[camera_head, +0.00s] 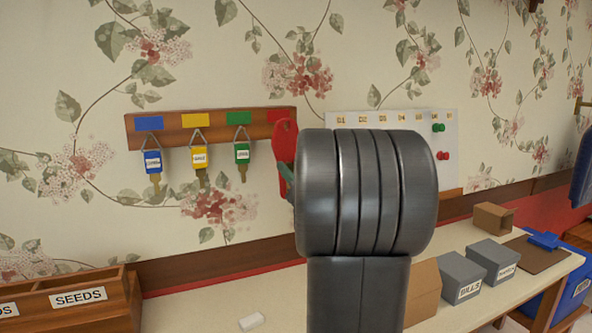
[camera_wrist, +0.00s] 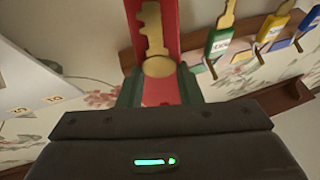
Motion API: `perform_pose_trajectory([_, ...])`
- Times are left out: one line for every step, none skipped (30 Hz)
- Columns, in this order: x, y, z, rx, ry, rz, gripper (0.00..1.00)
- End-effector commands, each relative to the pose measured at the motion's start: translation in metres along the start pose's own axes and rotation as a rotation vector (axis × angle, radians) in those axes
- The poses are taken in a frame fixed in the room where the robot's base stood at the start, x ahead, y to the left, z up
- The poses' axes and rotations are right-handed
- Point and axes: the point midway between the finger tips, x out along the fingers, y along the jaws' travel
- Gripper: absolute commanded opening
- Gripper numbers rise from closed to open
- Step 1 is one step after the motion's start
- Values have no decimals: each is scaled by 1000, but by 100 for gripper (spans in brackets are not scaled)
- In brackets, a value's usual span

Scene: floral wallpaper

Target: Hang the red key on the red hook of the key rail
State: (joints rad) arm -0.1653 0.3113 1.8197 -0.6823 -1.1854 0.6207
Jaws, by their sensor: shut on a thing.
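The wooden key rail (camera_head: 208,122) is on the wall, with blue, yellow, green and red (camera_head: 277,115) colour patches. It shows upside down at the right of the wrist view (camera_wrist: 285,104). The red key, a gold key on a long red tag (camera_head: 287,142), is in my gripper (camera_head: 284,172) in front of the rail's red end. In the wrist view the red key (camera_wrist: 154,30) sits between the green fingers of my gripper (camera_wrist: 158,88), which are shut on it. The red hook is hidden, so I cannot tell whether the key touches it.
Blue (camera_head: 152,161), yellow (camera_head: 199,158) and green (camera_head: 242,153) keys hang on the rail to the left. A white board (camera_head: 390,118) is on the wall to the right. Below, a table holds a SEEDS box (camera_head: 80,310) and grey boxes (camera_head: 492,259).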

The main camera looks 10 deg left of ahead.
Motion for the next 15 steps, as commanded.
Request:
perform_pose_trajectory([3, 1, 2, 1, -1, 0, 2])
perform_pose_trajectory([5, 1, 2, 1, -1, 0, 2])
perform_pose_trajectory([7, 2, 3, 1, 0, 0, 2])
perform_pose_trajectory([8, 2, 4, 1, 0, 0, 2])
perform_pose_trajectory([10, 3, 4, 1, 0, 0, 2])
perform_pose_trajectory([12, 4, 6, 1, 0, 0, 2])
perform_pose_trajectory([14, 4, 6, 1, 0, 0, 2])
perform_pose_trajectory([15, 4, 7, 2, -1, 0, 2])
perform_pose_trajectory([17, 5, 8, 1, -1, 0, 2])
perform_pose_trajectory([19, 5, 9, 1, -1, -1, 2])
perform_pose_trajectory([20, 6, 10, 1, 0, -1, 2])
perform_pose_trajectory([22, 6, 11, 1, 0, -1, 2])
perform_pose_trajectory([22, 7, 14, 1, 0, -1, 2])
perform_pose_trajectory([23, 7, 17, 0, 1, -1, 2])
perform_pose_trajectory([24, 8, 19, 0, 1, -1, 2])
